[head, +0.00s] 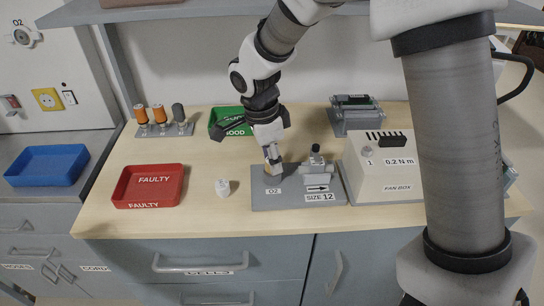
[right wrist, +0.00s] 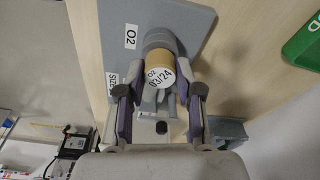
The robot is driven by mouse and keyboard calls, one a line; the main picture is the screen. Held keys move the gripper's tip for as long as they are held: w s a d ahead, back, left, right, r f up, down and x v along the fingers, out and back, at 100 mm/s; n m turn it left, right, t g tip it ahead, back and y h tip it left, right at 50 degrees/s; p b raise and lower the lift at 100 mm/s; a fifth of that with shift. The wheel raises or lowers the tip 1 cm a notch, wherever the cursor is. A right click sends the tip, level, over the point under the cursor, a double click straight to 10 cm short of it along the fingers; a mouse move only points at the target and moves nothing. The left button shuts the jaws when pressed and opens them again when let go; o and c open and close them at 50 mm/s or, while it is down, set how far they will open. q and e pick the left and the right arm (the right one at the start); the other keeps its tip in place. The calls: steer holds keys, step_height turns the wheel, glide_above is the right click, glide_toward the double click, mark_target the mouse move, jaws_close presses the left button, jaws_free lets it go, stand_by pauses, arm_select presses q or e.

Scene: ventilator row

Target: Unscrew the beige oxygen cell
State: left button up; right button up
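The beige oxygen cell (right wrist: 156,62) shows in the right wrist view, its white end face marked "O2 03/24" turned to the camera. It sits in a grey round holder on a grey plate (head: 262,201) labelled O2. My right gripper (head: 273,157) reaches down to the cell from above. In the head view the gripper hides most of the cell. My left gripper is in neither view.
A red FAULTY tray (head: 133,187) and a small white part (head: 222,188) lie left of the plate. A green GOOD tray (head: 216,120) and a rack (head: 165,130) of cells stand behind. A white fan box (head: 378,180) stands close right.

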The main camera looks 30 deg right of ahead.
steer(key=c, duration=0.3)
steer(key=n+p, duration=0.1)
steer(key=n, duration=0.1)
steer(key=shift+r+n, duration=0.15)
steer(key=shift+n, duration=0.25)
steer(key=shift+n+t+p, duration=0.3)
steer(key=shift+n+p, duration=0.35)
steer(key=shift+n, duration=0.95)
